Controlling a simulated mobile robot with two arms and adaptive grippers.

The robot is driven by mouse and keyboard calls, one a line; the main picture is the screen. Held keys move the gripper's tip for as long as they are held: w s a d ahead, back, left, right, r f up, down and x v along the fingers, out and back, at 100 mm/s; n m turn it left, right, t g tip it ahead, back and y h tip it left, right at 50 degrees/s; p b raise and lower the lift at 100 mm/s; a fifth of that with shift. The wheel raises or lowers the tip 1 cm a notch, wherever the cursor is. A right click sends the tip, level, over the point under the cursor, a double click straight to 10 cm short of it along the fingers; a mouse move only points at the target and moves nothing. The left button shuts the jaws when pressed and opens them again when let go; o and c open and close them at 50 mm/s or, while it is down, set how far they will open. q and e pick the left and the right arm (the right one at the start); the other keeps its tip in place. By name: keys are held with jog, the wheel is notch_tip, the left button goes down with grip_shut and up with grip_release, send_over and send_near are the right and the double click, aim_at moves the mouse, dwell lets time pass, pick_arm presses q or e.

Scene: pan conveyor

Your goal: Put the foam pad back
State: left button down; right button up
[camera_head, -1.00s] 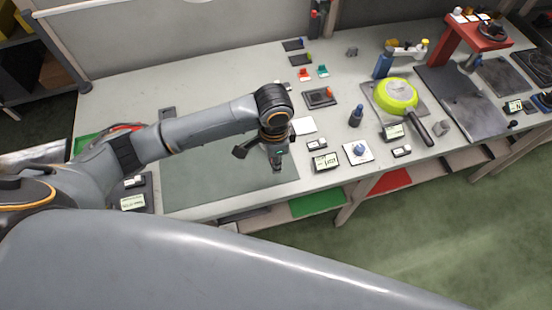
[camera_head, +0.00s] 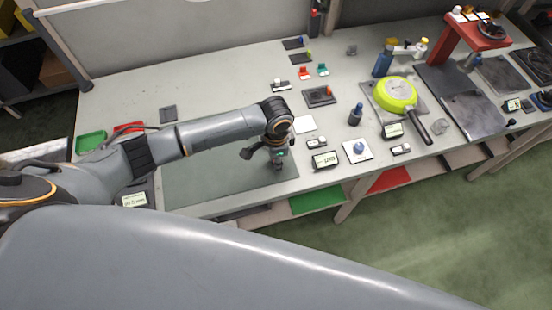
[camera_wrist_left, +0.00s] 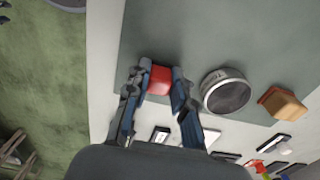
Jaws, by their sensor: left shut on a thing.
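In the left wrist view my left gripper (camera_wrist_left: 159,84) is shut on a small red block (camera_wrist_left: 158,77), which may be the foam pad. The block sits between the fingertips, over the grey-green mat (camera_wrist_left: 190,35). I cannot tell whether it touches the mat. In the head view the left gripper (camera_head: 279,164) points down at the right end of the mat (camera_head: 215,182), and the block is not clear there. My right gripper is not in view.
A round metal-rimmed thing (camera_wrist_left: 226,92) and a tan-orange block (camera_wrist_left: 282,103) stand right of the gripper in the wrist view. A white square (camera_head: 304,124) and a display (camera_head: 324,160) are close by. A green pan (camera_head: 397,95) is farther right.

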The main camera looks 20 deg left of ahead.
pick_arm(q)
jog(key=c, duration=1.1)
grip_release()
jog(key=shift+r+b, duration=0.65)
jog(key=shift+r, duration=5.55)
jog(key=shift+s+f, duration=0.1)
